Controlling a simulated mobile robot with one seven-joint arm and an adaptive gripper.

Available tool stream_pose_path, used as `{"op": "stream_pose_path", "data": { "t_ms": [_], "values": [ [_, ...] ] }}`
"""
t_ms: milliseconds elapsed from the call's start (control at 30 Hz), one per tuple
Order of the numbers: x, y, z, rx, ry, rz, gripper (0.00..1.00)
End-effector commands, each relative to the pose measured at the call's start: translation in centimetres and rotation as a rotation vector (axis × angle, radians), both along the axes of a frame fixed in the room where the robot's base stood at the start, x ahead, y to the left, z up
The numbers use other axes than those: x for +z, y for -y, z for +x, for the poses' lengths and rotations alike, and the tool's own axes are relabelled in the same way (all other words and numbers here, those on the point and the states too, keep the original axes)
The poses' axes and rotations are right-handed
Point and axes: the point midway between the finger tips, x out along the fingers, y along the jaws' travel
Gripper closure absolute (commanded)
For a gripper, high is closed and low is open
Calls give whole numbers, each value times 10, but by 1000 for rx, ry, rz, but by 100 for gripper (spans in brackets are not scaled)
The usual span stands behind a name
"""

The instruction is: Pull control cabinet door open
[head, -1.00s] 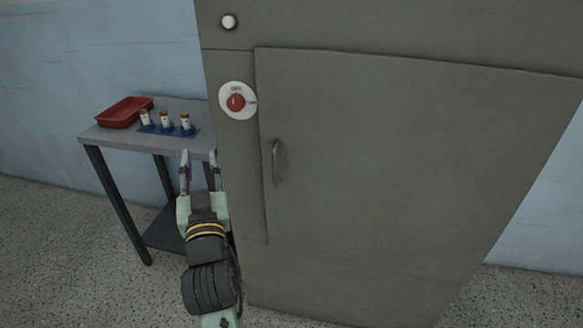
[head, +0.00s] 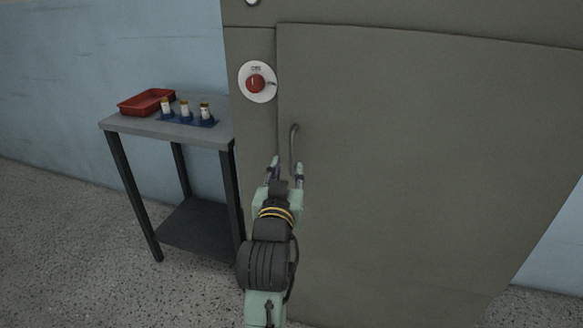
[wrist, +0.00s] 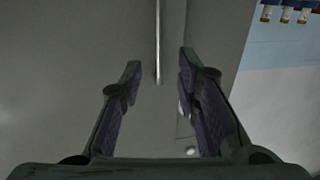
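The grey-green control cabinet door (head: 420,150) is shut, flush in the cabinet front. Its curved metal handle (head: 293,146) stands upright near the door's left edge. My gripper (head: 285,170) is open and empty, with its fingertips at the handle's lower part in the head view. In the wrist view the handle (wrist: 158,45) shows as a thin upright bar ahead, between the lines of the two open fingers (wrist: 158,70). The fingers are not closed on it; I cannot tell the exact gap in depth.
A red rotary switch (head: 256,83) on a white disc sits left of the door. A small table (head: 205,131) stands left of the cabinet, bearing a red tray (head: 146,103) and a blue rack (head: 188,121) with three small bottles. The floor in front is clear.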

Motion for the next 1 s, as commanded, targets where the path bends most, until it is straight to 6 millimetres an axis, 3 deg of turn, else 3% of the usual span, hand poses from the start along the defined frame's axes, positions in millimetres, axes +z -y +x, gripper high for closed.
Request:
{"op": "stream_pose_path", "data": {
  "t_ms": [67,300,500,900,1000],
  "values": [
    [-6,0,2,4,6,1,70],
    [0,6,52,3,-2,-1,70],
    [1,9,75,3,0,-1,70],
    [1,10,82,4,0,-1,70],
    [1,10,82,4,0,-1,77]
  ]
}}
